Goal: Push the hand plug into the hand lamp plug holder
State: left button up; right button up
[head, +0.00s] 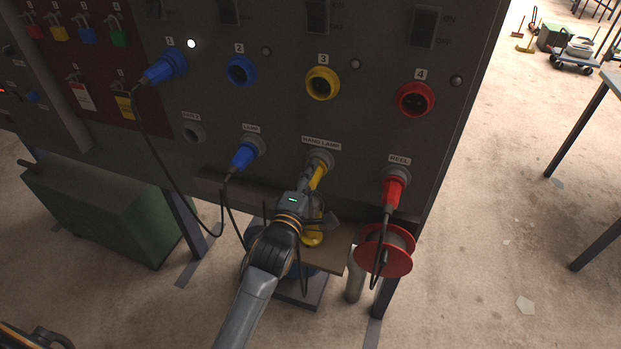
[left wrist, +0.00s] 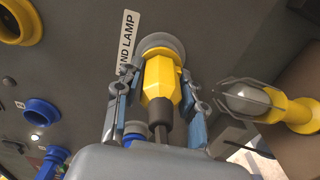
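The yellow hand plug (head: 318,177) sits at the grey hand lamp plug holder (head: 321,158), under the HAND LAMP label on the panel. In the left wrist view the yellow plug (left wrist: 160,82) points up into the round grey holder (left wrist: 165,44), its dark cable end towards me. How deep it sits is hard to tell. My left gripper (head: 312,188) is at the plug. Its two fingers (left wrist: 157,100) stand on either side of the plug, with a narrow gap showing, so it looks open around it. My right gripper is not in view.
A blue lamp plug (head: 243,156) is at the left and a red reel plug (head: 395,187) at the right. The yellow hand lamp (head: 312,238) is below, near a brown board (head: 330,257). A red cable reel (head: 384,251) and green box (head: 105,210) stand below the panel.

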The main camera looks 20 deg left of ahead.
pick_arm(q)
jog(key=o, duration=0.4)
jog(key=s, duration=1.2)
jog(key=shift+a, duration=0.15)
